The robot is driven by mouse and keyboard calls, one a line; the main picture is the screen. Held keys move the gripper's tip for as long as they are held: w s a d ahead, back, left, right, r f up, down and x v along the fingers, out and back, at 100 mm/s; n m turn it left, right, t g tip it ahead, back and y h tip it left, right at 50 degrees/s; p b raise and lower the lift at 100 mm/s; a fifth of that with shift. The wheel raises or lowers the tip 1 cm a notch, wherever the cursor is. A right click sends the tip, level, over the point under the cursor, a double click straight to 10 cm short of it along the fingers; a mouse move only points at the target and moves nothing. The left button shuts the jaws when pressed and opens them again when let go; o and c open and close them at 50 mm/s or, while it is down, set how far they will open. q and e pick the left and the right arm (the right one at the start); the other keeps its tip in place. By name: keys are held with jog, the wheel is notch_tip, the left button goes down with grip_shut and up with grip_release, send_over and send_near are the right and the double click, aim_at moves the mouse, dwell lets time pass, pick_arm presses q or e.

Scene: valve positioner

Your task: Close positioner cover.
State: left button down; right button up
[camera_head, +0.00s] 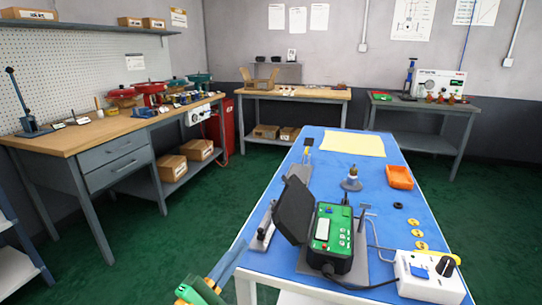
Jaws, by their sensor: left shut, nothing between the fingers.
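The positioner (335,230) is a black box with a green face and a small grey display, on the blue-topped table. Its black cover (294,209) stands open, tilted up and leaning out to the left of the box. My left gripper (229,261) is at the bottom left, near the table's left edge, in front and left of the cover and apart from it. It is shut and empty. My right gripper does not show.
A white control box (430,277) with a black knob sits at the table's front right, with cables beside the positioner. An orange tray (399,177), yellow discs (415,234) and a yellow sheet (354,144) lie farther back. A metal part (264,225) lies left of the cover.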

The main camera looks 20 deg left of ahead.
aim_at(289, 205)
pick_arm(q)
jog(key=shift+n, duration=0.4)
jog(key=x, duration=0.6)
jog(key=f+x, duration=0.1)
jog(key=x, duration=0.3)
jog(key=shift+w+a, duration=0.1)
jog(key=shift+a, duration=0.15)
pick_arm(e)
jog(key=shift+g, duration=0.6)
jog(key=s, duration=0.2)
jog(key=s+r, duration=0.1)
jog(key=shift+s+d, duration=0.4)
pick_arm(q)
jog(key=shift+w+r+g, duration=0.1)
jog(key=shift+r+g, duration=0.05)
jog(key=shift+g, duration=0.15)
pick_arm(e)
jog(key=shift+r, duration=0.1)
